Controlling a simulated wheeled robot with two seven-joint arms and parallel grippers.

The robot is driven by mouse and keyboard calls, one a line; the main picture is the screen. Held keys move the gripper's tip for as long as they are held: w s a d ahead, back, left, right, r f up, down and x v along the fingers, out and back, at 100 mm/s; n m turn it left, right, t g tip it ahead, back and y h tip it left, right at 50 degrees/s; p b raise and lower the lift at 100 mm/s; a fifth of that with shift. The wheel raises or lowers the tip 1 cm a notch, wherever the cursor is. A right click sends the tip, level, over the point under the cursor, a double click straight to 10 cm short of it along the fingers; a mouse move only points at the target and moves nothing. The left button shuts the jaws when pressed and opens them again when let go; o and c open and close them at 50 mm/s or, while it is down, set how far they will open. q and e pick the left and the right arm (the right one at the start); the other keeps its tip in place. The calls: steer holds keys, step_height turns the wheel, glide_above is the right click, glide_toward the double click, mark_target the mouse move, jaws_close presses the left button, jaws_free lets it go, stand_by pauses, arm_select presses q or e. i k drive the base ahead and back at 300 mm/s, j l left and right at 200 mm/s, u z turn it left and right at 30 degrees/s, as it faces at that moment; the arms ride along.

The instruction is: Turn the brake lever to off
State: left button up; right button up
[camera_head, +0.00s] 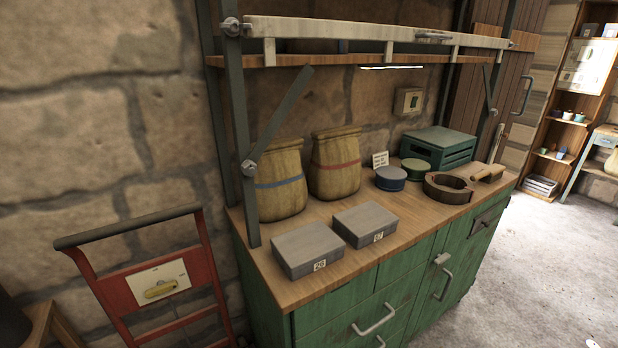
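I cannot make out a brake lever for certain in the head view. A red metal frame with a dark top bar (128,228) stands at the left against the stone wall. It carries a pale plate with a yellow oblong part (160,288); I cannot tell whether that part is a lever. A small box with a dark centre (408,101) is fixed to the wall above the bench. Neither of my grippers is in view.
A green cabinet with a wooden top (305,318) fills the middle. On it are two sacks (334,165), two grey boxes (307,249), round tins (390,179), a green crate (437,147) and a brown ring-shaped piece (447,188). Open floor (540,270) lies at the right.

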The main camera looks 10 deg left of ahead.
mark_target(161, 287)
steer(key=u, duration=1.3)
